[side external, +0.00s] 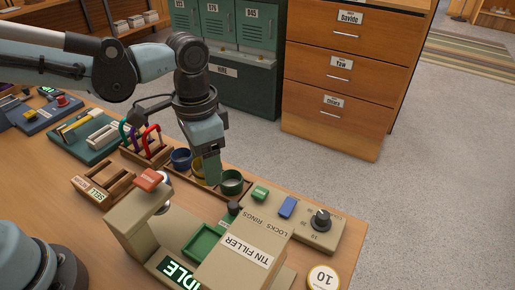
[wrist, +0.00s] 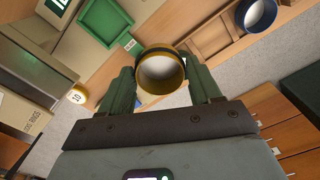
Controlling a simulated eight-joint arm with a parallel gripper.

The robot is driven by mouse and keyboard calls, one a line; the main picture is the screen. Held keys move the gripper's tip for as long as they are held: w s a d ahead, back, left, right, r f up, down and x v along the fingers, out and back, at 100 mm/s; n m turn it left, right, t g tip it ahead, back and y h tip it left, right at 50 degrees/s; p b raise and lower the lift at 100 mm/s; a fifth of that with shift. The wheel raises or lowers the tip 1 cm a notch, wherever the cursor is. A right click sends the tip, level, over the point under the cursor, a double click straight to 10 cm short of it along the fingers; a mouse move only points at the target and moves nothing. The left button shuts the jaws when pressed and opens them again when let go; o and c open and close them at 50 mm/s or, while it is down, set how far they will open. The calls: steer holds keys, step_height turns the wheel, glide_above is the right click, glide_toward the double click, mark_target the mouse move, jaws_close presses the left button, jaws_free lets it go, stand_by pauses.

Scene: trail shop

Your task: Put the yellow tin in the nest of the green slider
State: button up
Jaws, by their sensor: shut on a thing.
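The yellow tin (wrist: 161,73) is open-topped, with a yellow rim, and sits between the green fingers of my gripper (wrist: 163,82) in the wrist view. My gripper is shut on it. In the side view my gripper (side external: 210,178) points down over the wooden tray, and only a sliver of the yellow tin (side external: 198,171) shows beside it; I cannot tell how far it is lifted. The green slider (side external: 203,243) lies on the tin filler's front left, its square nest looking empty. The slider also shows at the top of the wrist view (wrist: 105,20).
A blue tin (side external: 181,158) and a green tin (side external: 232,183) flank my gripper at the wooden tray (side external: 217,196). The tin filler (side external: 243,253) carries a red-topped lever (side external: 149,180), buttons and a dial (side external: 320,220). A lock rack (side external: 146,152) stands left of the tins.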

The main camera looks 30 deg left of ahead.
steer(key=shift+s+d+f, duration=0.8)
steer(key=shift+s+f, duration=0.3)
steer(key=shift+s, duration=0.3)
steer(key=shift+s+d+f, duration=0.85)
steer(key=shift+s+f, duration=0.25)
steer(key=shift+s, duration=0.25)
steer(key=shift+s+d+f, duration=0.8)
steer(key=shift+s+f, duration=0.3)
steer(key=shift+s, duration=0.3)
steer(key=shift+f, duration=1.1)
steer(key=o, duration=1.1)
steer(key=shift+o, duration=0.8)
steer(key=shift+r, duration=0.1)
step_height(320, 180, up, 8)
